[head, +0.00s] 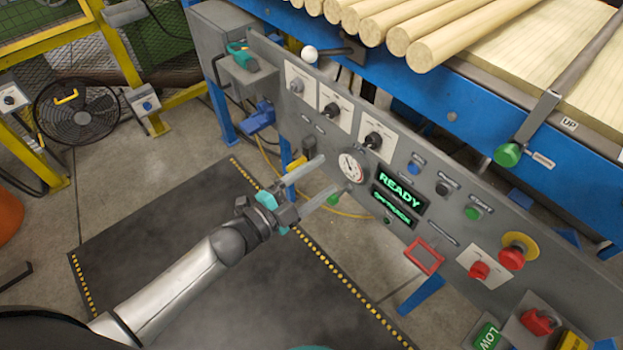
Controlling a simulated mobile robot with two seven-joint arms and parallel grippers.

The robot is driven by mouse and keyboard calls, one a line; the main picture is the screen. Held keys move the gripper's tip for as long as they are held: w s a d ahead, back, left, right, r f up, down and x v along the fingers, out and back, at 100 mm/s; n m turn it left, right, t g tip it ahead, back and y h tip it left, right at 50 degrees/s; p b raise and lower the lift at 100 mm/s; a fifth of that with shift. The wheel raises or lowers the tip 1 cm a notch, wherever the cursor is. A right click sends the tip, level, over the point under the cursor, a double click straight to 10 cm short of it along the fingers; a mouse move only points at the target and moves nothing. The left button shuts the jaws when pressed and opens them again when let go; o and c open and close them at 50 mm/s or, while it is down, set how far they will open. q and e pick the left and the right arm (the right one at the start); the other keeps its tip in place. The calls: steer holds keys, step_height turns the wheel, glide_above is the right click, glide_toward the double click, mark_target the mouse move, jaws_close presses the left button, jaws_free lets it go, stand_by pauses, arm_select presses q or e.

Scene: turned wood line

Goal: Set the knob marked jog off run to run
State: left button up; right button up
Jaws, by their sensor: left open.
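The grey control panel (420,165) slopes across the right half of the head view. Three knobs on white plates sit at its upper left: a grey one (296,86), a black one (332,110) and another black one (373,141). Their lettering is too small to read, so I cannot tell which is marked jog off run. My left gripper (329,176) is open and empty, its two pale fingers apart, just below and left of the round gauge (351,167). It appears clear of the knobs. My right gripper is out of view.
A green-lit display (401,191) reads READY. Blue, black and green buttons, a red knob (479,270) and a red emergency stop (512,258) lie to the right. A white ball-topped lever (309,54) rises behind the panel. Wooden rods (450,35) lie above. Floor mat (190,285) is clear.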

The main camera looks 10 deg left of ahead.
arm_select(q)
steer(key=shift+v, duration=0.95)
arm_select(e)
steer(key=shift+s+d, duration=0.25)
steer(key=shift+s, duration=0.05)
arm_select(q)
steer(key=s+a+f+n+g+y, duration=0.25)
steer(key=a+f+n+y, duration=0.2)
steer(key=f, duration=0.65)
steer(key=s+a+f+n+g+y, duration=0.1)
steer(key=s+a+f+n+y, duration=0.35)
steer(key=f, duration=0.55)
steer(key=s+a+f+n+g+y, duration=0.1)
steer(key=s+f+n+g, duration=0.3)
steer(key=s+f, duration=0.4)
steer(key=s+a+f+n+g+y+p, duration=0.1)
steer(key=s+a+f+n+g, duration=0.2)
steer(key=s+f, duration=0.5)
steer(key=s+a+g, duration=0.1)
steer(key=s+g, duration=0.1)
steer(key=s, duration=0.5)
steer(key=shift+s+f+n, duration=0.25)
steer(key=shift+s+n, duration=0.05)
steer(key=shift+n, duration=0.1)
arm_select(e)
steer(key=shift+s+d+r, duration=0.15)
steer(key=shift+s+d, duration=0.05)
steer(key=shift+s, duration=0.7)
